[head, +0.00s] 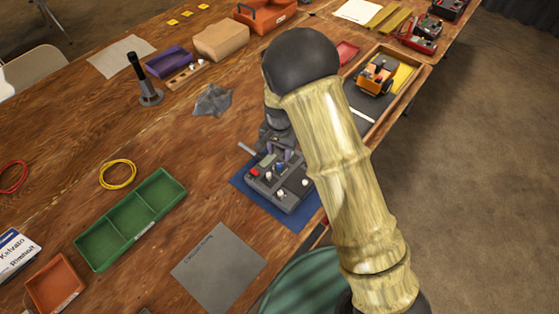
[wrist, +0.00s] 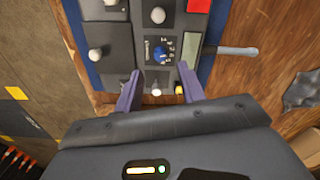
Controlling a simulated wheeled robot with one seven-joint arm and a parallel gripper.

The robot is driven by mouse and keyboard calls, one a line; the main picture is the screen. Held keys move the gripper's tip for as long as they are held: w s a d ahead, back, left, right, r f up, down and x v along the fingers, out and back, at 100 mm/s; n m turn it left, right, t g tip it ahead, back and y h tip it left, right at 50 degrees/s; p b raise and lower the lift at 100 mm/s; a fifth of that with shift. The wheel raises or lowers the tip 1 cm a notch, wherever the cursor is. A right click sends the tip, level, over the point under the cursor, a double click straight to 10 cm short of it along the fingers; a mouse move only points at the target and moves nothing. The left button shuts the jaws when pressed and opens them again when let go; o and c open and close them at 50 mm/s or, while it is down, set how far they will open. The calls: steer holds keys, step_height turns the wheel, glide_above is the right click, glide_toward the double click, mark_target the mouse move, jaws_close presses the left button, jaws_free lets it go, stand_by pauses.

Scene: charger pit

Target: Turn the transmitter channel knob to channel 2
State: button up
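The transmitter (head: 292,197) is a dark grey box with several knobs and a red patch, on a blue mat. It also fills the upper middle of the wrist view (wrist: 120,38). There, a blue round knob (wrist: 160,52) sits in a dial with small white marks, too small to read. I take it as the channel knob; its setting is unclear. My gripper (wrist: 159,73) has two purple fingers, apart and empty, with the blue knob just beyond and between their tips. I cannot tell the height gap. In the head view, my gripper (head: 276,152) is over the transmitter's far edge, partly hidden by my arm.
White knobs (wrist: 157,15) and a yellow-topped one (wrist: 179,90) stand near the fingers. A grey rod (wrist: 237,51) sticks out from the transmitter's side. A green tray (head: 130,219), grey sheet (head: 218,268) and crumpled grey cloth (head: 212,101) lie around on the wooden table.

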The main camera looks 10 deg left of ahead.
mark_target(279, 165)
step_height(279, 165, down, 5)
steer(key=shift+w+f, duration=0.1)
steer(key=shift+f, duration=0.4)
steer(key=shift+s, duration=0.2)
steer(key=shift+w, duration=0.1)
jaws_close()
